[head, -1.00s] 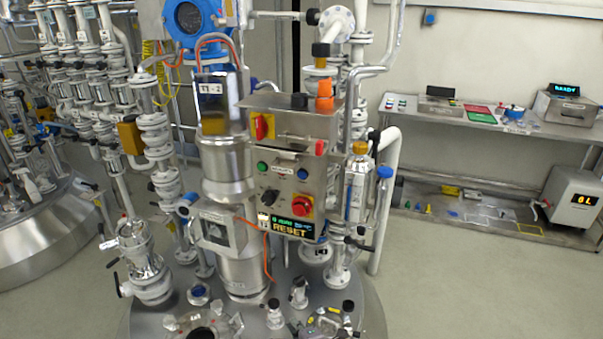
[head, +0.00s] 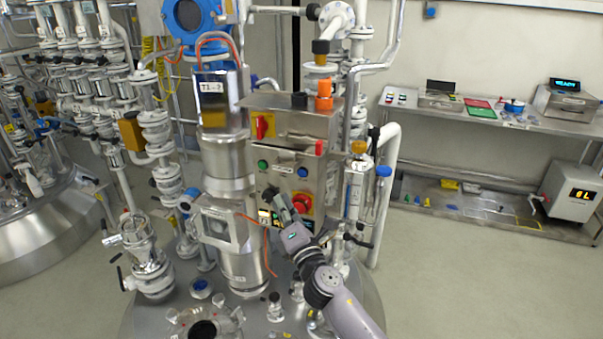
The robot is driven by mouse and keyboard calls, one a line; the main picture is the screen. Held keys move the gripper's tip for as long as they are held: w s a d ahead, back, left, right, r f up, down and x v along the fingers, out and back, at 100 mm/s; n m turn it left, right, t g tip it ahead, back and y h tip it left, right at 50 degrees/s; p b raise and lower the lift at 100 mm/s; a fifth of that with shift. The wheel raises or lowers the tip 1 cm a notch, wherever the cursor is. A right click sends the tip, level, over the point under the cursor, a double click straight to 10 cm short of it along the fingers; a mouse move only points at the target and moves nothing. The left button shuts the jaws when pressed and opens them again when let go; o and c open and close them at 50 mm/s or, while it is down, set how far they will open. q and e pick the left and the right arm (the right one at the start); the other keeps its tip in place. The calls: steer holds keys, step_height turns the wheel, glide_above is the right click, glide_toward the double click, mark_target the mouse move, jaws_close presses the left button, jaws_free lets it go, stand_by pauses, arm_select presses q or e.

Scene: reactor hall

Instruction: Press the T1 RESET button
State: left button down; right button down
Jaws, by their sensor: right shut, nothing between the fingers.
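The steel control box (head: 320,165) stands in the middle of the head view. Its front carries a green button (head: 263,165), a blue button (head: 302,172) and a red mushroom knob (head: 302,203) on yellow. I cannot read which button is labelled T1 RESET. My right gripper (head: 279,197) is shut and empty, in front of the lower part of the box. My left gripper is out of view.
A red and yellow switch (head: 262,126) sits on the upper box. Pipes and valves crowd both sides, with a glass-and-steel column (head: 222,150) at left. Flanged ports rise from the vessel top below. A steel bench (head: 400,112) stands at right; the floor before it is clear.

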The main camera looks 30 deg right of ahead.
mark_target(302, 173)
stand_by(0.3)
steer(key=shift+w+d+b, duration=0.25)
steer(key=shift+w+d, duration=0.65)
steer(key=shift+d, duration=0.25)
steer(key=shift+w+d+b, duration=0.3)
steer(key=shift+w+d, duration=0.65)
steer(key=shift+d, duration=0.25)
steer(key=shift+w+d+b, duration=0.25)
steer(key=shift+w+d, duration=0.65)
steer(key=shift+d, duration=0.25)
steer(key=shift+w+d, duration=0.25)
steer(key=shift+d, duration=0.05)
steer(key=shift+w+d+b, duration=0.25)
steer(key=shift+d+b, duration=0.05)
steer(key=shift+a, duration=0.1)
steer(key=shift+s+a, duration=0.55)
